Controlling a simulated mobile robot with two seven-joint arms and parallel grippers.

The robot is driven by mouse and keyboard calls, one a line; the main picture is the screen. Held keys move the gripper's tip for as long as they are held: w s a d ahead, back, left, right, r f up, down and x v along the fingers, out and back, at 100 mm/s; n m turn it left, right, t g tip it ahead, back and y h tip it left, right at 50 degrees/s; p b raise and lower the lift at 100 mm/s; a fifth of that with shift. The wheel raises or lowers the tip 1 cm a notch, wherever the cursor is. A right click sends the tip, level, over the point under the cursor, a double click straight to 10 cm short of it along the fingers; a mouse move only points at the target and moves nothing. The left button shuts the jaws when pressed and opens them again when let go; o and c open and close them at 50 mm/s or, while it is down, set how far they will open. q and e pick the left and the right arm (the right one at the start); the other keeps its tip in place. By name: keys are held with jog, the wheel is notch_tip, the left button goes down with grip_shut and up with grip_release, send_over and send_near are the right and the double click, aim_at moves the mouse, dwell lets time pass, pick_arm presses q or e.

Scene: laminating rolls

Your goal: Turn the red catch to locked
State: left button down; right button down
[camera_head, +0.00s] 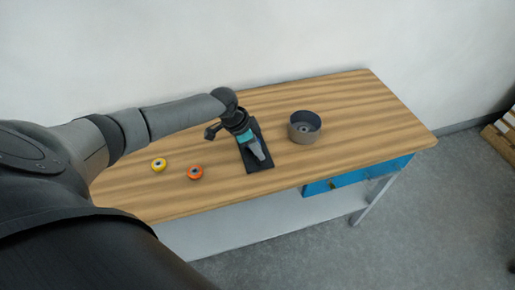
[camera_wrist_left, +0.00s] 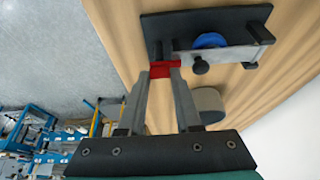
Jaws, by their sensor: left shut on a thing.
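My left gripper (camera_head: 261,156) reaches down over a black base plate (camera_head: 263,167) on the table. In the left wrist view, its two fingers are shut on the red catch (camera_wrist_left: 160,70), which sits at the near edge of the fixture. The dark base plate (camera_wrist_left: 152,26) also shows there, carrying a grey bracket, a blue round part (camera_wrist_left: 210,41) and a black knob (camera_wrist_left: 201,66). In the head view the gripper hides the catch and most of the fixture. I cannot read any lock mark. My right gripper is in neither view.
A grey round bin (camera_head: 304,128) stands right of the fixture. A yellow roll (camera_head: 158,164) and an orange roll (camera_head: 195,172) lie to the left. The wooden table (camera_head: 360,105) is clear at the right. A blue drawer (camera_head: 350,178) is under its front edge.

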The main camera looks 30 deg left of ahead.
pick_arm(q)
jog(key=shift+f, duration=0.1)
jog(key=c, duration=0.6)
grip_release()
jog(key=v, duration=1.5)
jog(key=shift+p, duration=0.4)
